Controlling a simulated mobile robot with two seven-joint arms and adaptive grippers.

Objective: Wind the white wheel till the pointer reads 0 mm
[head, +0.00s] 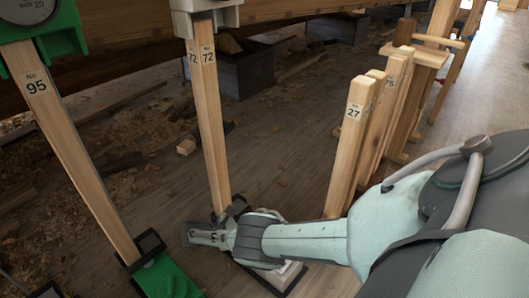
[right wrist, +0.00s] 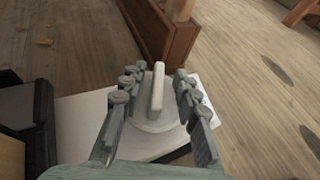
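The white wheel (right wrist: 152,125) shows in the right wrist view as a round knob with an upright bar grip across it, on a white base plate (right wrist: 75,115). My right gripper (right wrist: 155,88) is open, its fingers on either side of the bar with a gap at each side. In the head view my right gripper (head: 205,236) is low at the foot of the middle post (head: 212,130), marked 72, and the wheel is hidden. The white head (head: 225,14) on that post is cut off by the top edge; no pointer or scale shows. My left gripper is out of view.
A post marked 95 (head: 75,150) stands at left, with a green dial housing (head: 60,45) and green base (head: 165,280). Several short wooden posts, one marked 27 (head: 350,140), stand right of the middle post. Shavings and offcuts litter the floor. A dark crate (head: 245,70) sits behind.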

